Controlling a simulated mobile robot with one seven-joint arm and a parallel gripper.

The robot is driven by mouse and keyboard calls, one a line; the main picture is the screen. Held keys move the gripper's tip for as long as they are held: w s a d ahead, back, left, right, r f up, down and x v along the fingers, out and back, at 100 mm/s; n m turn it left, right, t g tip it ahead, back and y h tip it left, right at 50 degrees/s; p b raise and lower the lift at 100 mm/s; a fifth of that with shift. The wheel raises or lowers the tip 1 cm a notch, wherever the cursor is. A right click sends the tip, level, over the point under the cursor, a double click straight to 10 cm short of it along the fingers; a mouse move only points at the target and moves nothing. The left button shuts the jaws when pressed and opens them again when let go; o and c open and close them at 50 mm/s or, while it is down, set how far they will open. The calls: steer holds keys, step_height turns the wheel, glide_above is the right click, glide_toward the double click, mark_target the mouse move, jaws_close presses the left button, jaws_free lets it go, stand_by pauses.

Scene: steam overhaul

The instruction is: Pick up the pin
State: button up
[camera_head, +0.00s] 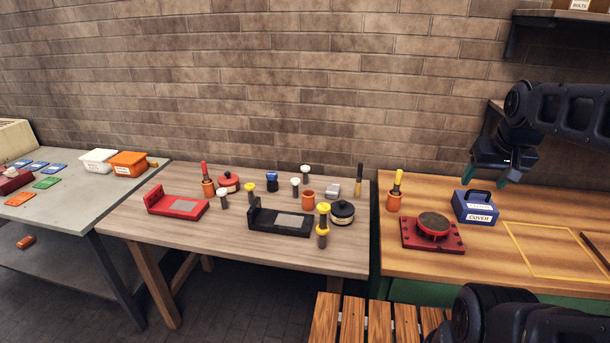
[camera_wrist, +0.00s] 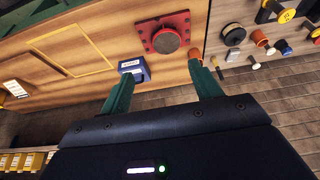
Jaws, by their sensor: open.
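My gripper (camera_head: 484,178) has green fingers and hangs open and empty at the right, above the wooden bench. In the wrist view its two fingers (camera_wrist: 162,70) stand apart with nothing between them. No single thing is marked as the pin. Several pin-like pieces stand on the middle table, among them a yellow-topped one (camera_head: 249,188), another yellow-topped one (camera_head: 323,209), and a white-topped one (camera_head: 305,170). A yellow-topped piece (camera_head: 397,180) stands in an orange cup (camera_head: 394,202) on the wooden bench, left of my gripper. I cannot tell which is the pin.
A blue box labelled COVER (camera_head: 475,209) and a red plate with a dark round part (camera_head: 433,228) sit on the wooden bench (camera_head: 470,270). The middle table holds a red fixture (camera_head: 177,207), a black fixture (camera_head: 281,222) and a dark round pot (camera_head: 342,214). A brick wall stands behind.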

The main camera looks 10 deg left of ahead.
steer(key=shift+w, duration=0.1)
steer(key=w+a+f+n+g+h, duration=0.15)
steer(key=w+a+n, duration=0.45)
steer(key=w, duration=0.6)
steer(key=w+a+f+n+h, duration=0.1)
steer(key=w+a+n+h, duration=0.3)
steer(key=w, duration=0.9)
steer(key=w+a+f+n, duration=0.4)
steer(key=w+a+n, duration=0.15)
steer(key=a, duration=0.45)
steer(key=n+t, duration=0.9)
steer(key=n, duration=0.6)
glide_toward(298, 182)
steer(key=shift+h, duration=0.25)
steer(key=x, duration=0.4)
steer(key=a+x, duration=0.1)
steer(key=x, duration=0.3)
steer(key=a+f+x, duration=0.1)
steer(key=x, duration=0.3)
steer(key=shift+w+d+f, duration=0.1)
steer(key=shift+w+f, duration=0.15)
steer(key=shift+w, duration=0.35)
steer(key=shift+c, duration=0.3)
